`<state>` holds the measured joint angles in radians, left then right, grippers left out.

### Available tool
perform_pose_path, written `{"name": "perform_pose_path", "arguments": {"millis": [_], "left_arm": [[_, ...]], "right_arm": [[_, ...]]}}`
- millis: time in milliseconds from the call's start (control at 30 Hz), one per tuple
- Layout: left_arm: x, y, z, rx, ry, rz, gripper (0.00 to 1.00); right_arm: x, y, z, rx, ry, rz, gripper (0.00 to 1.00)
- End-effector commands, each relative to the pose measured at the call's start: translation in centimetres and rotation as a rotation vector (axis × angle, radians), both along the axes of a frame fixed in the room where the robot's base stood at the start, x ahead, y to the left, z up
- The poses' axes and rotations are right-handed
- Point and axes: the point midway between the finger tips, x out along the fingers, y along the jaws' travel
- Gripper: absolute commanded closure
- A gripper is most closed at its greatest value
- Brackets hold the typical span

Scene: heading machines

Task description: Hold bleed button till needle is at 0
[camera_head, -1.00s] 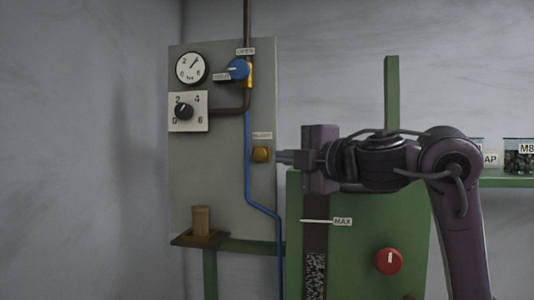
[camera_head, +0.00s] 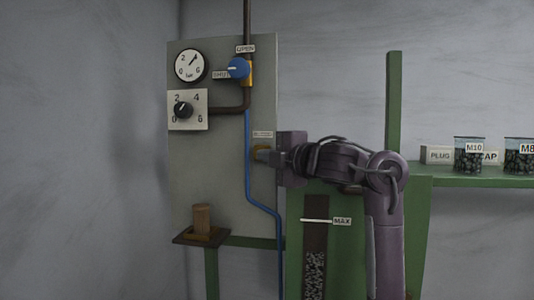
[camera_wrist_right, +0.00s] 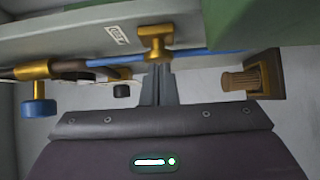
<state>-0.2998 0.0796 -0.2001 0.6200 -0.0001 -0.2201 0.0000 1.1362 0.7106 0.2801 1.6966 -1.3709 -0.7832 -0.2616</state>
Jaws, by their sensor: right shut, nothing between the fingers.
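The pressure gauge (camera_head: 190,65) is a white dial at the panel's top left; its needle points up and to the right, away from 0. The brass bleed button (camera_head: 255,150) is on the panel under a small label, mostly hidden by my fingertips. In the right wrist view the brass button (camera_wrist_right: 156,43) is straight ahead of the fingers. My right gripper (camera_head: 263,155) is shut and empty, its fingertips at the button and seemingly touching it; how far it is pressed I cannot tell. The left gripper is not in view.
A blue valve handle (camera_head: 238,68) lies toward the SHUT label. A black regulator knob (camera_head: 183,110) is below the gauge. A blue hose (camera_head: 248,185) runs beside the button. A wooden cylinder (camera_head: 202,218) stands on a small ledge. Jars (camera_head: 468,156) stand on the right shelf.

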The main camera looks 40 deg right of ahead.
Motion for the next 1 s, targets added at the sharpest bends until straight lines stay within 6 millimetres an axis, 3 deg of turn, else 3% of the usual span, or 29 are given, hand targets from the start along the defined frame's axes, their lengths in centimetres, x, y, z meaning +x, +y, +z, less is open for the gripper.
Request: {"name": "perform_pose_path", "arguments": {"millis": [200,467,1000], "left_arm": [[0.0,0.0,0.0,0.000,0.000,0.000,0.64],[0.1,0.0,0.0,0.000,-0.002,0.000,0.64],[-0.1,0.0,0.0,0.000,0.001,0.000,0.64]], "right_arm": [[0.0,0.0,0.0,0.000,0.001,0.000,1.00],[1.5,-1.8,-0.1,0.002,0.001,-0.003,1.00],[1.5,-1.9,0.0,0.005,0.001,-0.006,1.00]]}}
